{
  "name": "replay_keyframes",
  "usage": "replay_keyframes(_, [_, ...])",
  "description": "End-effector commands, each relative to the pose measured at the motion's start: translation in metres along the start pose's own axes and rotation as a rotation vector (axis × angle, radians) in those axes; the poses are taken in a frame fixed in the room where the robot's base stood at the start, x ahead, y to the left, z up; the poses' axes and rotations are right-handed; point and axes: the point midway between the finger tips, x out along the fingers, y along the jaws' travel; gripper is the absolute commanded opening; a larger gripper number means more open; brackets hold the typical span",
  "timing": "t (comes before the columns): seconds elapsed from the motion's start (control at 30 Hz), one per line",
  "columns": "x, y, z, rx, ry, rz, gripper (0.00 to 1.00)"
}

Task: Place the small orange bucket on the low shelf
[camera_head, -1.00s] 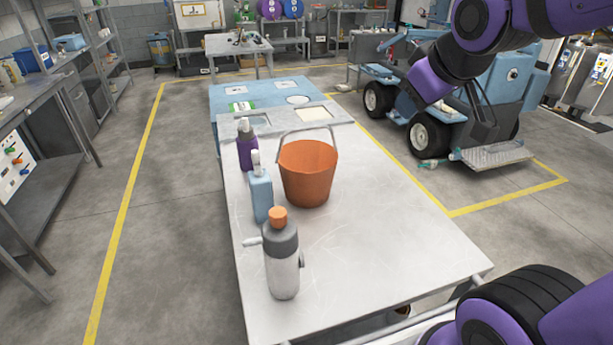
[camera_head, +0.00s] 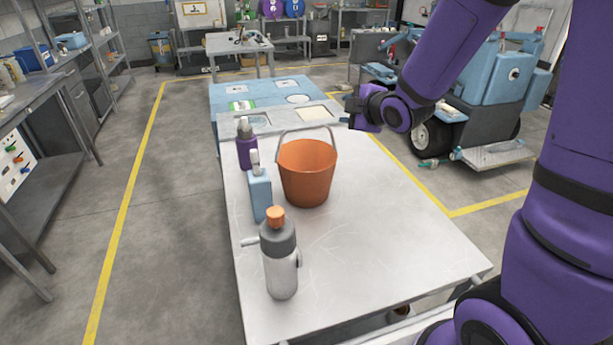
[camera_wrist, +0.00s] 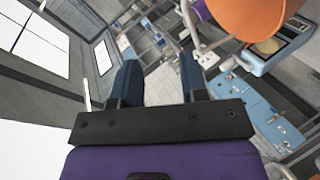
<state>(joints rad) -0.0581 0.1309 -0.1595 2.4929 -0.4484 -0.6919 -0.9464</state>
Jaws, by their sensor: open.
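The orange bucket (camera_head: 306,176) stands upright on the light metal table, its thin handle raised above the rim. My gripper (camera_head: 352,112) is right of the handle and a little above the rim, apart from the bucket as far as I can see. In the wrist view the two dark fingers of my gripper (camera_wrist: 160,78) are apart with nothing between them. There the orange bucket (camera_wrist: 248,15) is cut off at the top right, outside the fingers. I cannot tell which surface is the low shelf; metal shelving (camera_head: 109,48) stands at the far left.
A grey bottle with an orange cap (camera_head: 281,262), a blue bottle (camera_head: 260,194) and a purple bottle (camera_head: 246,150) line the left of the metal table (camera_head: 390,235). A blue cart (camera_head: 500,80) stands at right. The floor at left (camera_head: 180,220) is clear.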

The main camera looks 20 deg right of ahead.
Motion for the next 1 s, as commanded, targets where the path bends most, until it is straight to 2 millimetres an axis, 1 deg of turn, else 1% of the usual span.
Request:
replay_keyframes(0.03, [0.01, -0.008, 0.001, -0.04, 0.028, 0.007, 0.4])
replay_keyframes(0.2, [0.033, -0.029, -0.002, -0.181, 0.135, 0.061, 0.4])
replay_keyframes(0.33, [0.044, -0.044, -0.004, -0.268, 0.207, 0.103, 0.4])
replay_keyframes(0.5, [0.051, -0.056, -0.006, -0.333, 0.267, 0.146, 0.4])
replay_keyframes(0.67, [0.057, -0.059, -0.009, -0.353, 0.286, 0.161, 0.4])
replay_keyframes(0.9, [0.089, -0.055, -0.02, -0.355, 0.288, 0.162, 0.4])
replay_keyframes(1.0, [0.1, -0.054, -0.022, -0.353, 0.286, 0.162, 0.4])
